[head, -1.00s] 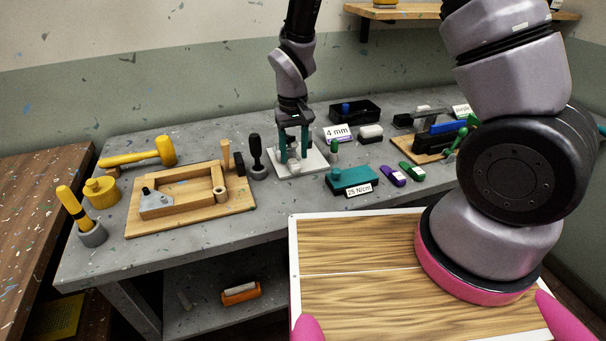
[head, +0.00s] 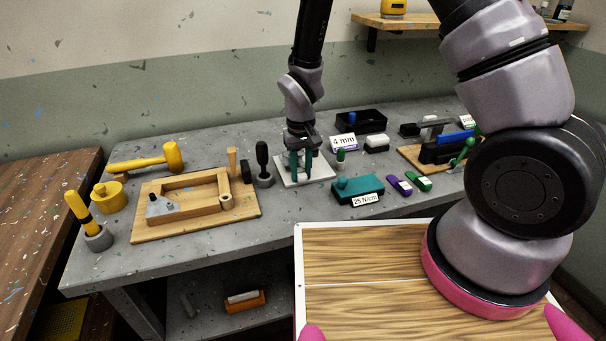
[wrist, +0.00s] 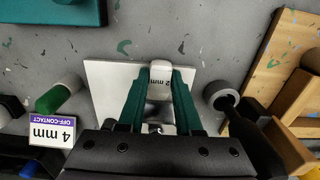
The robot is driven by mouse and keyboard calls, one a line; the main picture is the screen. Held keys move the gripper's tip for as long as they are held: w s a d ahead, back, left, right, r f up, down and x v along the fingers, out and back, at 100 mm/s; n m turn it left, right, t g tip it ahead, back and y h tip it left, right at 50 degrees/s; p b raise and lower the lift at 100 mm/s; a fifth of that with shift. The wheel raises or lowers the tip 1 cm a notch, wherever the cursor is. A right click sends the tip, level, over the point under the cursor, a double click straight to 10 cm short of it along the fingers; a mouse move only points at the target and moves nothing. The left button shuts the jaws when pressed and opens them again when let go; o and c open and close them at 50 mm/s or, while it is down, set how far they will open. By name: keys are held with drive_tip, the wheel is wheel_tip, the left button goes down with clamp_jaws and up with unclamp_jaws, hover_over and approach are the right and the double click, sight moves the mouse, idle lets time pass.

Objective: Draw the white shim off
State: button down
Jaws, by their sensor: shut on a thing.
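The white shim (wrist: 160,75) is a small white piece marked "2 mm", seen in the wrist view between my teal fingers. My gripper (wrist: 160,98) points down and is shut on it. A grey part shows below the shim between the fingers, partly hidden. In the head view my gripper (head: 301,172) is low over a white plate (head: 325,172), and its fingers hide the shim. The plate also shows in the wrist view (wrist: 105,85). I cannot tell whether the shim still touches what is under it.
A dark-handled tool in a grey holder (head: 264,178) stands close left of the plate. A teal block (head: 358,187), a "4 mm" card (head: 343,142) and a green-topped piece (head: 340,157) stand close right. A wooden frame on a board (head: 195,205) lies further left.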

drive_tip(key=shift+s+d, duration=0.35)
drive_tip(key=shift+s, duration=0.85)
drive_tip(key=shift+s+d, duration=0.35)
drive_tip(key=shift+s, duration=0.9)
drive_tip(key=shift+s+d, duration=0.35)
drive_tip(key=shift+s, duration=0.85)
drive_tip(key=shift+r, duration=0.15)
